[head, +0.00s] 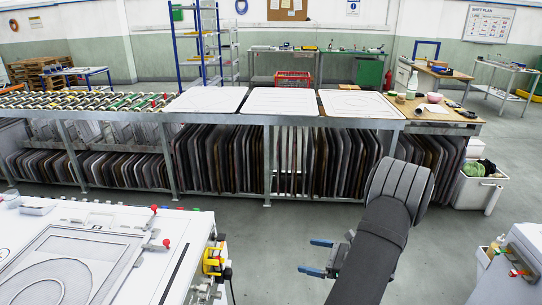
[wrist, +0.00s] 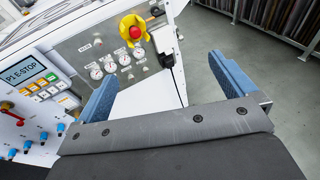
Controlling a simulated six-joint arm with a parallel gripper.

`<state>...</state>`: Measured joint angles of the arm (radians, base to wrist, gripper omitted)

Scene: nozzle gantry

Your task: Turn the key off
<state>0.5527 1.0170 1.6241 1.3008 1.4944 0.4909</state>
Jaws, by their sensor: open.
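My gripper (head: 306,256) is open and empty, in the air right of the white machine (head: 150,222). In the wrist view its two blue fingers (wrist: 162,67) stand wide apart in front of the machine's control panel. The grey panel plate (wrist: 88,50) carries round gauges and small knobs. A red button in a yellow surround (wrist: 135,32) sits at its upper right; its yellow housing also shows in the head view (head: 212,262). A small dark fitting (wrist: 156,11) is beside it, but I cannot tell whether it is the key. I cannot clearly make out a key.
Blue knobs (wrist: 60,128) and a red lever (wrist: 10,112) are nearby. A black cable hangs at the panel's right. A frame rack (head: 260,160) stands behind; open floor lies between.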

